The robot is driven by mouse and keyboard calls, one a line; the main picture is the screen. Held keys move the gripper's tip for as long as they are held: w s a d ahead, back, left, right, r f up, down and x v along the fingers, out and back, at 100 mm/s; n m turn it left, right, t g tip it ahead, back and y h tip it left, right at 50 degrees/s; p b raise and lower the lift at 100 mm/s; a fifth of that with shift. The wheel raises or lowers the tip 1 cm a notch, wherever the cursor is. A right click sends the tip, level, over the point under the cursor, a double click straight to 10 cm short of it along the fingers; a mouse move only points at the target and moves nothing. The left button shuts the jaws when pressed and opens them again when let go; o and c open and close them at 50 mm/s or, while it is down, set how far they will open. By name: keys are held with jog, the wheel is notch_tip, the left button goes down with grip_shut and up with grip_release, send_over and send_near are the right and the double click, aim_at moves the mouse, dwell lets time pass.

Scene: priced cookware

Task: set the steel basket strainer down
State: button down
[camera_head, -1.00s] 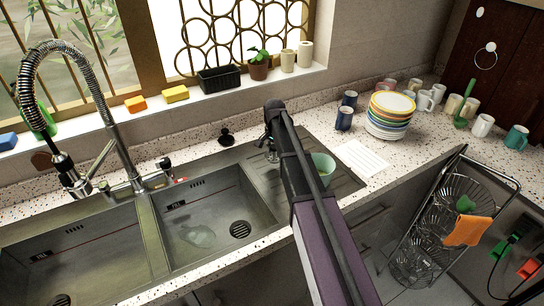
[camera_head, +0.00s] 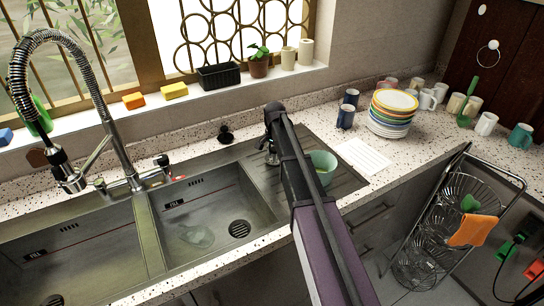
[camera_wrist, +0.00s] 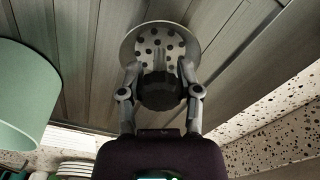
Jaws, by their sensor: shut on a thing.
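The steel basket strainer (camera_wrist: 165,42) shows in the wrist view as a pale round rim with a perforated plate and a dark knob (camera_wrist: 160,92). My gripper (camera_wrist: 160,78) is shut on the knob, one finger on each side. In the head view my gripper (camera_head: 271,150) is over the left part of the ribbed steel drainboard (camera_head: 345,187), right of the sink. The strainer is small there and mostly hidden by my arm. In the wrist view the drainboard lies behind the strainer; I cannot tell whether they touch.
A pale green cup (camera_head: 323,165) stands on the drainboard, close to my arm's right side. The sink basin (camera_head: 205,215) is to the left. A dark plug-like piece (camera_head: 225,134) sits on the counter behind. Stacked plates (camera_head: 392,112) and mugs stand at the right.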

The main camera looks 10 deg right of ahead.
aim_at(274, 149)
jog(key=shift+f, duration=0.15)
jog(key=shift+c, duration=1.5)
grip_release()
notch_tip(274, 149, up, 12)
jog(key=p, duration=1.2)
jog(key=shift+r, duration=0.2)
